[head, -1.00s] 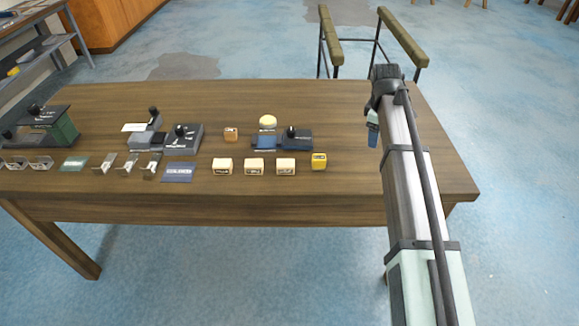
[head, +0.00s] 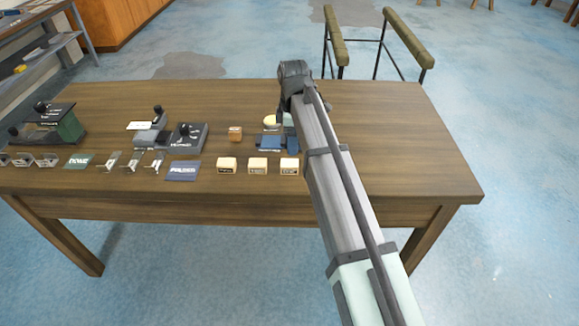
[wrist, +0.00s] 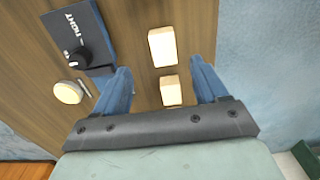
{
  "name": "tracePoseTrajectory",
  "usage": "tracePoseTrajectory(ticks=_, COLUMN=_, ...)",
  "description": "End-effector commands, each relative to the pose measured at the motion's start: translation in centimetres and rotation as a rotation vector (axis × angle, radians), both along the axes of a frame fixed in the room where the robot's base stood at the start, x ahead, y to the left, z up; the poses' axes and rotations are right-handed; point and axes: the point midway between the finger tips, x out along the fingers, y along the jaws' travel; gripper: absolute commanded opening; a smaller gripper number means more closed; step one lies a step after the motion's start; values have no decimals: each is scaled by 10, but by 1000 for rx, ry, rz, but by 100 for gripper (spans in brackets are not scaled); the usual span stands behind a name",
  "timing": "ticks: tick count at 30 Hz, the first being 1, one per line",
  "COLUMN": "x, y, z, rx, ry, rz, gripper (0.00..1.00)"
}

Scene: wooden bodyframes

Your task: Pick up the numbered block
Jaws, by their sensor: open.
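Three cream blocks with dark markings stand in a row near the table's front edge: left (head: 227,166), middle (head: 257,166) and right (head: 289,166). A smaller tan-orange block (head: 235,133) stands behind them. The markings are too small to read, so I cannot tell which block is numbered. My gripper (wrist: 160,72) is open, with its blue fingers spread. In the wrist view, one pale block (wrist: 162,47) lies ahead between the fingertips and another (wrist: 171,90) lies between the fingers, lower in the picture. Neither is gripped. In the head view my arm hides part of the table's right side.
A dark blue device (wrist: 72,35) with a black knob and a pale round ball (wrist: 68,92) are left of the fingers in the wrist view. Black-knobbed devices (head: 187,137), cards and small metal brackets fill the table's left. The table's right end (head: 420,150) is clear.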

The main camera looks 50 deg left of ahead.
Motion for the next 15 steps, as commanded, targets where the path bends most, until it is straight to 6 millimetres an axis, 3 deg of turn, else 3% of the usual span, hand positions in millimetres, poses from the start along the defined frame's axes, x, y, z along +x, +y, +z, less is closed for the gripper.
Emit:
tracePoseTrajectory(ticks=6, x=0, y=-1, z=-34, rx=0, ry=0, rz=-1, gripper=72)
tracePoseTrajectory(ticks=15, x=0, y=0, z=-49, rx=1, ry=-1, rz=-2, gripper=72)
